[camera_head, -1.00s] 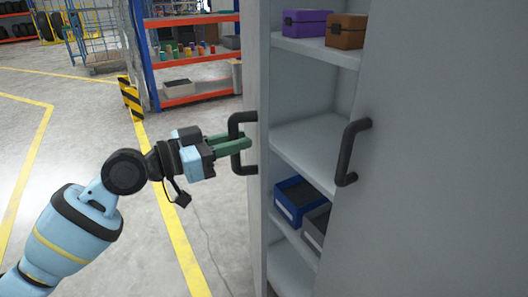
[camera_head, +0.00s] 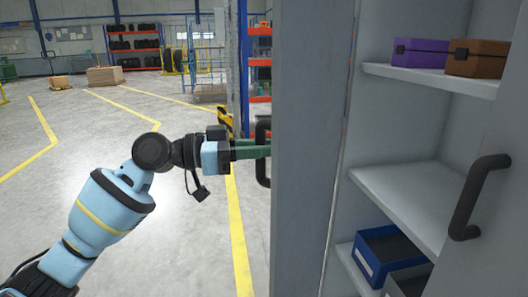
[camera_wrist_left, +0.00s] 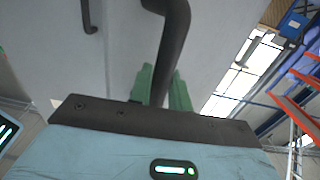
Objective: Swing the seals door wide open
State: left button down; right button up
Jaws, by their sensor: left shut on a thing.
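The grey cabinet door (camera_head: 308,150) stands open at the left side of the cabinet in the head view, seen partly edge-on. Its black bar handle (camera_head: 262,152) is on the left side of the door, partly behind my fingers. My left gripper (camera_head: 262,149) comes in from the left with its green fingers shut on this handle. In the left wrist view, the dark handle (camera_wrist_left: 175,45) runs down between the green fingers (camera_wrist_left: 163,88), with the pale door behind. No label shows on the door. My right gripper is not in view.
Cabinet shelves (camera_head: 400,195) hold a purple box (camera_head: 420,53), a brown box (camera_head: 478,58) and a blue bin (camera_head: 385,250). Another black handle (camera_head: 476,197) is at the right. Open floor (camera_head: 90,130) with yellow lines lies left; a blue post (camera_head: 243,70) stands behind the door.

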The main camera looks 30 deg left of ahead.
pick_arm(q)
jog(key=shift+w+a, duration=0.1)
jog(key=c, duration=1.3)
grip_release()
jog(key=shift+w, duration=0.1)
jog(key=shift+c, duration=0.2)
jog(key=v, duration=0.7)
jog(key=shift+s+a+b, duration=0.25)
jog(key=shift+s+b, duration=0.1)
jog(key=shift+b, duration=0.05)
